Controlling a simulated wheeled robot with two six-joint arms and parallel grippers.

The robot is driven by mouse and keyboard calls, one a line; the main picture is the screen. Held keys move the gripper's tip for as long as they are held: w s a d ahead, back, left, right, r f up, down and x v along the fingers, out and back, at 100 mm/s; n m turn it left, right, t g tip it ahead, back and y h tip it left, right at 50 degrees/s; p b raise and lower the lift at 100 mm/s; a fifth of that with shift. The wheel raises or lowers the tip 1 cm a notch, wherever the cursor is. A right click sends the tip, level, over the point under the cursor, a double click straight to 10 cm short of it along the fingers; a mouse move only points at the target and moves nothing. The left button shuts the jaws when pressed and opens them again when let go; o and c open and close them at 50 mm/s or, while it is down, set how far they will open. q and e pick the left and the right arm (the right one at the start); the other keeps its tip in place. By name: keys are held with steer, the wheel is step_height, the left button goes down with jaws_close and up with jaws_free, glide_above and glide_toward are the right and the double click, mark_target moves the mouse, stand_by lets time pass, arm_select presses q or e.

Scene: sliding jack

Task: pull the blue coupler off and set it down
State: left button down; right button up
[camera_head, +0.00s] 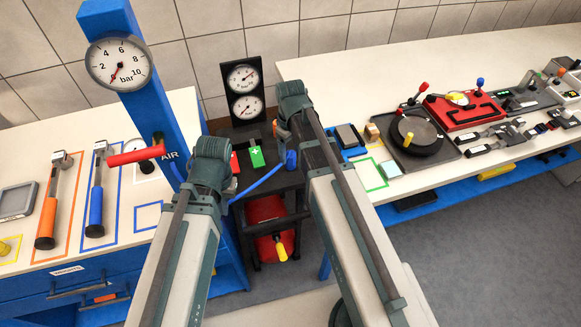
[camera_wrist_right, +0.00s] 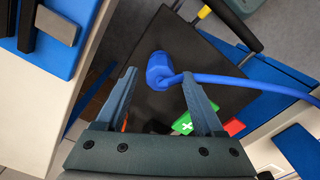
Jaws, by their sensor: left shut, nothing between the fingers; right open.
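The blue coupler (camera_head: 291,160) sits at the dark cart's top, with a blue hose (camera_head: 262,181) running from it down to the left. In the right wrist view the coupler (camera_wrist_right: 158,70) lies between and beyond the fingertips of my right gripper (camera_wrist_right: 160,78). That gripper is open, with a finger to each side and nothing held; whether a fingertip touches the coupler I cannot tell. In the head view my right gripper is mostly hidden by its own wrist. My left gripper (camera_head: 231,187) is shut and empty left of the cart, its fingers mostly hidden behind the wrist.
The dark cart (camera_wrist_right: 206,60) carries green (camera_head: 256,157) and red blocks beside the coupler and two gauges (camera_head: 244,91) behind. A blue post with a red-handled valve (camera_head: 136,155) stands left. White benches (camera_head: 440,165) with tools flank the cart. A red tank (camera_head: 268,215) sits below.

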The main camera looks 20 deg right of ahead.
steer(key=shift+f+b, duration=0.3)
steer(key=shift+f, duration=0.4)
steer(key=shift+c, duration=0.2)
jaws_close()
